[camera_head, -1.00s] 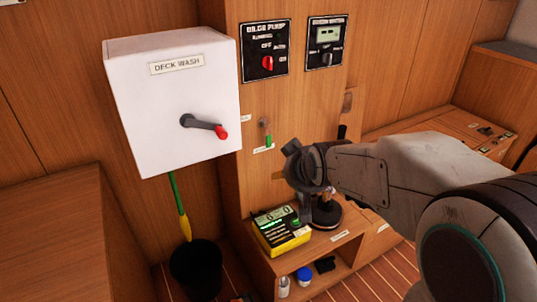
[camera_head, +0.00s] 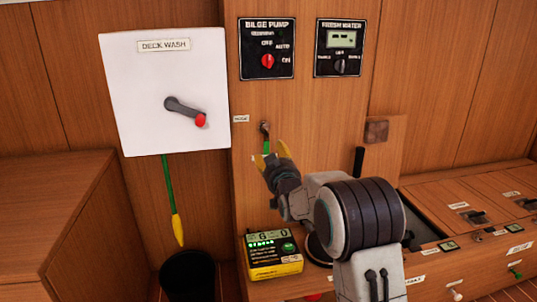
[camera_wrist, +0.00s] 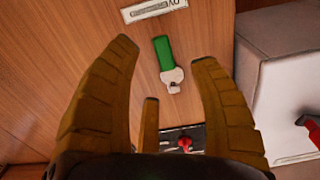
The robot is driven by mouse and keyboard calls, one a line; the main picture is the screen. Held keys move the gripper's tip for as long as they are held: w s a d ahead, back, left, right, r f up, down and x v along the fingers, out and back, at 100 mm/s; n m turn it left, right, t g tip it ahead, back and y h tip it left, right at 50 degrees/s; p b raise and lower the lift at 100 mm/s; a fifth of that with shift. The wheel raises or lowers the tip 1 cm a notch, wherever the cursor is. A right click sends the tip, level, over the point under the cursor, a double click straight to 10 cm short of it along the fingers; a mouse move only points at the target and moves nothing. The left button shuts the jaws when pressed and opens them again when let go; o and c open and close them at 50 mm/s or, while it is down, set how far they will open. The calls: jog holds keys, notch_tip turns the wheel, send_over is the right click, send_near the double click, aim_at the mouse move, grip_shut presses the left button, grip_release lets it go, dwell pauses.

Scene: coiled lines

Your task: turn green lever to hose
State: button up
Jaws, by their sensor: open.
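The green lever (camera_head: 267,145) hangs down from a small pivot on the wood panel, right of the white box. In the wrist view its green handle (camera_wrist: 163,50) and pale pivot end (camera_wrist: 172,80) show between my fingers, farther off. A small label (camera_head: 241,118) is left of the pivot. Another label (camera_wrist: 152,10) sits close to the handle's free end in the wrist view. My gripper (camera_head: 272,158) is open and empty, its yellow fingers just below and in front of the lever. Contact cannot be told.
The white deck wash box (camera_head: 130,110) with a red-tipped handle (camera_head: 186,112) juts out at left. The bilge pump panel (camera_head: 250,65) is above. A yellow meter (camera_head: 270,265) stands on the shelf below my gripper. A black bucket (camera_head: 188,275) is lower left.

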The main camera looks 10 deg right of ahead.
aim_at(268, 149)
jog(key=shift+w+f+b, duration=0.15)
jog(key=shift+w+b, duration=0.75)
jog(key=shift+w, duration=0.05)
jog(key=shift+w+f+b, duration=0.1)
jog(key=shift+w+b, duration=0.8)
jog(key=shift+w+r, duration=0.2)
jog(key=shift+w, duration=1.05)
jog(key=shift+c, duration=0.2)
grip_shut()
